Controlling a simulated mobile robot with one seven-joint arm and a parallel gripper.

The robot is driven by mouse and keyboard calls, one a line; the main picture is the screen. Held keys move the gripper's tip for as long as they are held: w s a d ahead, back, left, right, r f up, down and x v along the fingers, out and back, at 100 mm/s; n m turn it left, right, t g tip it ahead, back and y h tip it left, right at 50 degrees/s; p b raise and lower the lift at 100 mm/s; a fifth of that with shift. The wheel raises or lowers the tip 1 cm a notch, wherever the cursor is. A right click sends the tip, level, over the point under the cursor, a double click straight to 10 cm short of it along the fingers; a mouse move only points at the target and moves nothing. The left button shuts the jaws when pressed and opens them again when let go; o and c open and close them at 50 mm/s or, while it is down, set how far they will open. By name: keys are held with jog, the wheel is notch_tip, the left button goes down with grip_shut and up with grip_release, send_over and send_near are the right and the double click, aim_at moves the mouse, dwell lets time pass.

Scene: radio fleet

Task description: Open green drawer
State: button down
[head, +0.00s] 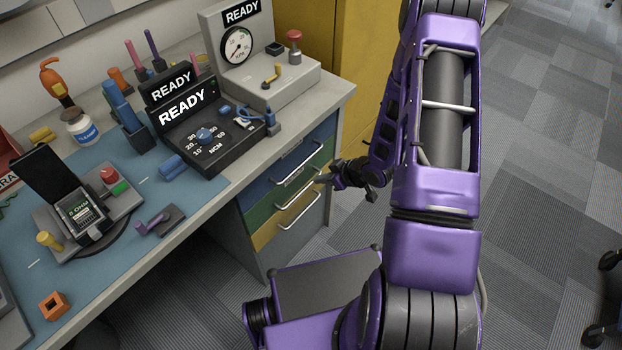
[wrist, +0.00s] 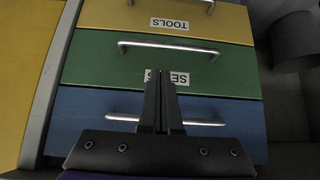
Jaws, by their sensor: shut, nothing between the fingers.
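The green drawer (head: 259,217) is the middle of three stacked drawers under the bench and looks closed. In the wrist view, which is upside down, its green front (wrist: 100,68) has a silver bar handle (wrist: 190,48) and a white label partly hidden by my fingers. My gripper (head: 326,179) is in front of the drawers in the head view. In the wrist view my gripper (wrist: 160,72) has its fingers together and empty.
The blue drawer (wrist: 80,115) is above the green one and the yellow drawer (wrist: 100,15) below, each with a bar handle. The bench top (head: 215,195) overhangs to the left, holding tools and devices. A yellow cabinet (head: 345,50) stands behind.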

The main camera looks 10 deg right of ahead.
aim_at(299, 183)
jog(key=b+x, duration=0.1)
jog(key=x, duration=0.8)
jog(key=shift+b, duration=0.3)
jog(key=shift+d, duration=0.2)
